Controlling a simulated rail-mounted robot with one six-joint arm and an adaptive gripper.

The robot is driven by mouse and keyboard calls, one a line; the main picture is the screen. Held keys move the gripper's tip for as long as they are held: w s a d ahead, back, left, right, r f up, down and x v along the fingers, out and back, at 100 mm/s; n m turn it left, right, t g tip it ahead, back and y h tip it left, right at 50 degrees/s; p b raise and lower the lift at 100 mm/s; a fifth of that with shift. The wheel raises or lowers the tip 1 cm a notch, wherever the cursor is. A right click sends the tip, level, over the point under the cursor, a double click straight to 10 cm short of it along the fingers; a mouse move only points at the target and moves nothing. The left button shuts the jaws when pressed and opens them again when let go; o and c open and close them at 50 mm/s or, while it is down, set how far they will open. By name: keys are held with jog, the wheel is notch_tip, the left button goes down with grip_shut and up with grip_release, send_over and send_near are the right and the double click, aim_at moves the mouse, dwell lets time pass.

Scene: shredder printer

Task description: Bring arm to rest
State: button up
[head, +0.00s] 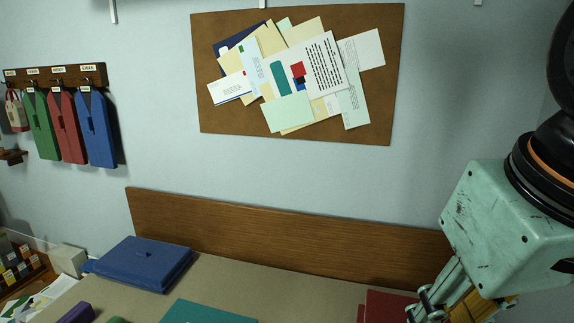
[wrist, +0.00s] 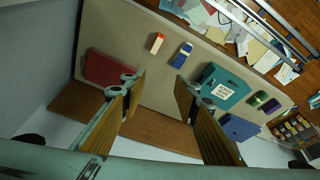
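My gripper (wrist: 159,84) is open and empty, its two wooden-faced fingers spread apart over the beige desk top in the wrist view. In the head view, its pale green housing and part of the gripper (head: 447,301) are at the lower right, with the lower end cut off by the frame edge. My gripper touches nothing that I can see.
The desk (head: 262,286) holds a blue binder (head: 146,263), a teal binder (head: 208,313) and a red binder (head: 388,306). An orange-and-white block (wrist: 157,43) and a blue-and-white one (wrist: 183,55) lie mid-desk. A wooden backboard (head: 280,231) and corkboard (head: 300,125) stand behind.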

jog(key=shift+s+d+f+m, duration=0.1)
jog(key=shift+s+d+m, duration=0.15)
jog(key=shift+s, duration=0.65)
jog(key=shift+s+d+f+m, duration=0.1)
jog(key=shift+s+d+m, duration=0.1)
jog(key=shift+s, duration=0.65)
jog(key=shift+c, duration=0.5)
